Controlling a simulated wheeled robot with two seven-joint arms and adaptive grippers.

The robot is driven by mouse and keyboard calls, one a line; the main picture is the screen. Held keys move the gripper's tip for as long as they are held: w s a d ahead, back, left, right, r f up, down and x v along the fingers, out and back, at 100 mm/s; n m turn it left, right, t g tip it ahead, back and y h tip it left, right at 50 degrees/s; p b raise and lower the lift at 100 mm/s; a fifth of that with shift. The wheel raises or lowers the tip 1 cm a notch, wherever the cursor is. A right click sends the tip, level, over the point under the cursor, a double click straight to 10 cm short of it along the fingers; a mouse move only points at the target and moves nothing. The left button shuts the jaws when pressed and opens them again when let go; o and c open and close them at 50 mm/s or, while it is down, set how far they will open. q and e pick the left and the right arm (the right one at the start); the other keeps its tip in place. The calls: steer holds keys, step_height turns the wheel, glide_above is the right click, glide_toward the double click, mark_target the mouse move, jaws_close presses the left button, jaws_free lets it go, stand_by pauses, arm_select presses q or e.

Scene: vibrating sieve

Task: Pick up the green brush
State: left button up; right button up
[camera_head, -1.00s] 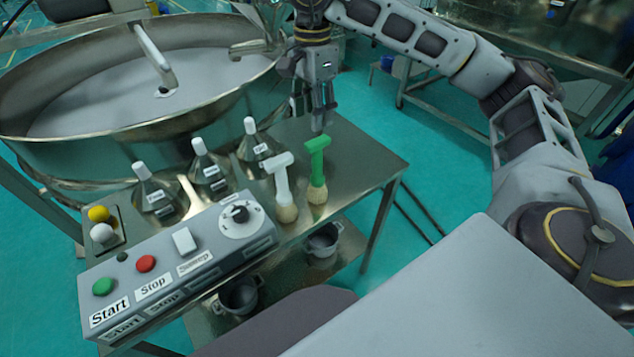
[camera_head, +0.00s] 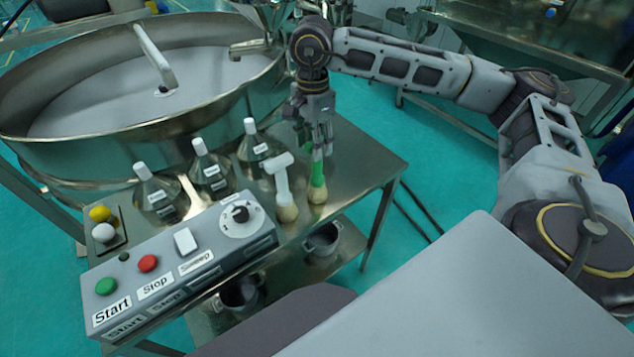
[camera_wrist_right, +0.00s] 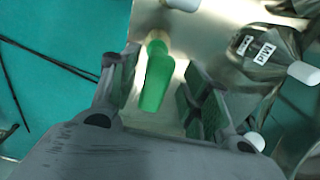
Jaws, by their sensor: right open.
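The green brush (camera_head: 318,180) stands upright with its tan bristle end down near the right edge of the metal table (camera_head: 362,158). My right gripper (camera_head: 318,145) is above it, pointing down, and its fingers hide the brush's top bar in the head view. In the right wrist view the green brush (camera_wrist_right: 155,80) lies between the two spread fingers of my right gripper (camera_wrist_right: 160,95), with a gap to the finger on the right. The gripper is open and holds nothing. My left gripper is in neither view.
A white brush (camera_head: 284,190) stands close to the left of the green one. Several labelled flasks (camera_head: 208,170) stand further left, before the large round sieve (camera_head: 140,135). A control box (camera_head: 180,262) with buttons fills the table's front. Pots (camera_head: 322,240) sit on the shelf below.

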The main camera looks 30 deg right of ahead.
mark_target(315, 178)
steer(key=shift+f, duration=0.15)
steer(key=shift+s+d+f+p, duration=0.15)
steer(key=shift+f+p, duration=0.4)
steer(key=shift+f, duration=1.9)
jaws_close()
steer(key=shift+r, duration=0.15)
steer(key=shift+r+b, duration=0.6)
steer(key=shift+r, duration=4.3)
steer(key=shift+s, duration=0.1)
